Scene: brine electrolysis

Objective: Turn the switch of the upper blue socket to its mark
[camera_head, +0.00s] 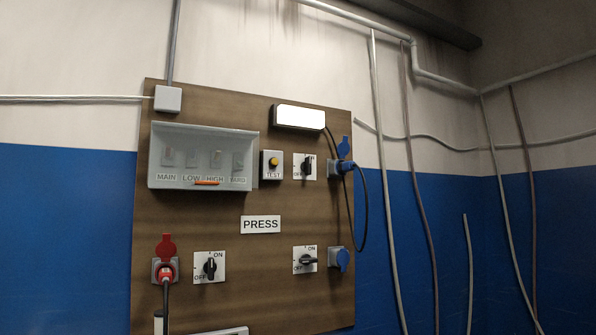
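The upper blue socket (335,168) is at the right edge of the brown board, with its blue lid (343,147) raised and a blue plug (347,166) in it. A black cable runs from the plug. Left of the socket is its switch (306,167), a black knob on a white plate. The knob stands roughly upright. "OFF" reads at the plate's lower left; the lettering at its upper right is too small to read surely. My gripper is not in view.
A lower blue socket (339,260) has its lid down, beside a switch (306,260) with its knob sideways. A red socket (165,268) with a plug and another switch (209,267) are at lower left. A yellow TEST button (273,162) and a grey breaker box (203,157) are left of the upper switch.

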